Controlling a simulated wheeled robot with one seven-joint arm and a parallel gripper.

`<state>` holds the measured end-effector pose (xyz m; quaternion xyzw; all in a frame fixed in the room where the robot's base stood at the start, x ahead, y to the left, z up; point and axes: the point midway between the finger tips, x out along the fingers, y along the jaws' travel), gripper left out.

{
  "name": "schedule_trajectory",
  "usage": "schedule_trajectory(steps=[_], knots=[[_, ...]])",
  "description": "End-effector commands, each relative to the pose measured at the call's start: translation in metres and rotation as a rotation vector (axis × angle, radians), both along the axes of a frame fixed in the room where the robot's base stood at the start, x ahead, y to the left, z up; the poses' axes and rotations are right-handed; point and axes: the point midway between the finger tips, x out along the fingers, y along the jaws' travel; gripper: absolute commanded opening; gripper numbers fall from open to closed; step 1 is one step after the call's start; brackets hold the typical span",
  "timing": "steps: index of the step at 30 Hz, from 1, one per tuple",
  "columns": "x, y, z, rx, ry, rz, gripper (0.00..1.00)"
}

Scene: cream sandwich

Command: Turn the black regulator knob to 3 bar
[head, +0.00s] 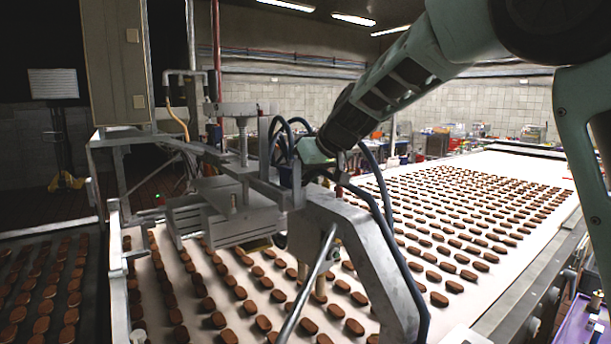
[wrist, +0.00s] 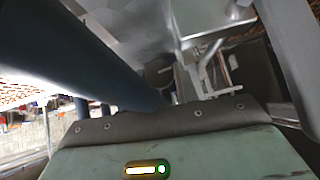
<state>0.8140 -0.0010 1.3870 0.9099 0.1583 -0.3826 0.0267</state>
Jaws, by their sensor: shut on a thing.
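My gripper (head: 308,152) is at the end of my arm, in among the hoses and metal frame of the machine over the belt. Its pale green body (wrist: 180,155) with a dark edge fills the bottom of the wrist view. It is shut on the black regulator knob, but its fingertips and the knob are mostly hidden. A small dark round part shows just beyond the gripper in the wrist view; I cannot tell if it is the knob. No pressure reading can be made out.
Dark blue hoses (head: 385,200) curve close around my gripper, and one crosses the wrist view (wrist: 75,55). A grey metal bracket (head: 350,225) stands in front. Rows of brown biscuits lie on the white conveyor belt (head: 460,318). A grey cabinet (head: 113,65) stands at left.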

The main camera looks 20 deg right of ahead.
Motion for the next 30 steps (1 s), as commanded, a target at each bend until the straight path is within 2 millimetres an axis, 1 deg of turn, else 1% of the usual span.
schedule_trajectory(steps=[6, 13, 18, 26, 27, 28, 29, 30], knots=[[0.0017, -0.0037, -0.0081, 0.092, 0.028, -0.004, 0.07], [0.0016, -0.0043, -0.0059, 0.213, 0.068, -0.004, 0.08], [0.001, -0.0039, -0.0024, 0.243, 0.081, -0.001, 0.08], [0.0008, -0.0035, -0.0014, 0.242, 0.082, 0.0, 0.08], [0.0008, -0.0035, -0.0014, 0.242, 0.082, 0.0, 0.39], [0.0008, -0.0035, -0.0014, 0.242, 0.081, 0.0, 0.47], [0.0009, -0.0035, -0.0013, 0.242, 0.081, 0.0, 0.52], [0.001, -0.0035, -0.0013, 0.242, 0.081, 0.0, 0.52]])
